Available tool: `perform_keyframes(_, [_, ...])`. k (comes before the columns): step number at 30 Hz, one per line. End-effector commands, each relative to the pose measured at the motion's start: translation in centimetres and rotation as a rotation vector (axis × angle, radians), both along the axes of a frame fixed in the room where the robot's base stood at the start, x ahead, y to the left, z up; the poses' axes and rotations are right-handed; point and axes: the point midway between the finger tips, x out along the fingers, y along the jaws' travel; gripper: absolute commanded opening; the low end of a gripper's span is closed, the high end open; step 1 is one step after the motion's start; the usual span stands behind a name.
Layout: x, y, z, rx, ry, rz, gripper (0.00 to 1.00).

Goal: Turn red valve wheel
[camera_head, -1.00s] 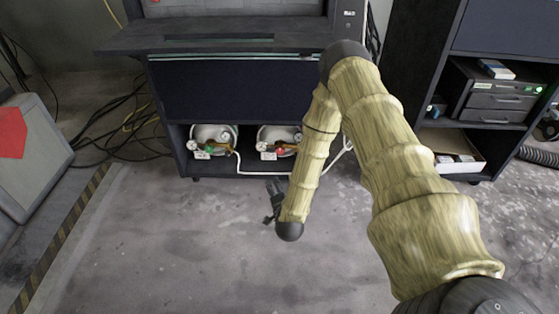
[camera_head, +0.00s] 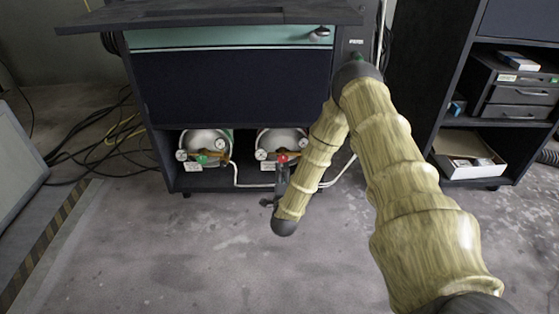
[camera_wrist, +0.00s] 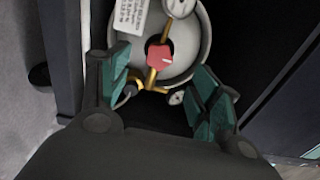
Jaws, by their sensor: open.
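The red valve wheel (camera_head: 282,158) sits on the front of the right-hand gas cylinder (camera_head: 268,142), in the low bay of the dark cabinet. In the wrist view the red valve wheel (camera_wrist: 160,57) is a small faceted knob on a brass fitting, in front of the round grey cylinder end. My gripper (camera_wrist: 166,84) is open, with teal pads to either side below the wheel in the picture. No contact with the wheel shows. In the head view my gripper (camera_head: 279,182) is dark, just below the wheel, and partly hidden by my forearm.
A second cylinder (camera_head: 206,141) with a green valve (camera_head: 203,159) stands to the left in the same bay. Gauges (camera_wrist: 180,6) and a white tag (camera_wrist: 130,15) sit near the red wheel. Open floor (camera_head: 160,250) lies in front.

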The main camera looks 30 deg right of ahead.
Motion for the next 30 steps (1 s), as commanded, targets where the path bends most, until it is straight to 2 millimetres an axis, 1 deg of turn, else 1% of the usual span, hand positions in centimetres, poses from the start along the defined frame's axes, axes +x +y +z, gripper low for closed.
perform_keyframes(1, [0.5, -0.6, -0.2, -0.002, -0.003, -0.004, 0.64])
perform_keyframes(6, [2.6, -2.3, -0.3, -0.002, -0.002, -0.008, 0.64])
perform_keyframes(12, [5.3, -3.9, -0.3, -0.002, -0.002, -0.006, 0.64])
perform_keyframes(16, [6.7, -4.7, -0.2, -0.003, -0.001, -0.005, 0.64])
perform_keyframes(22, [8.0, -5.3, -0.1, -0.002, 0.001, -0.003, 0.64])
perform_keyframes(30, [8.2, -5.4, 0.0, -0.001, 0.002, -0.003, 0.64])
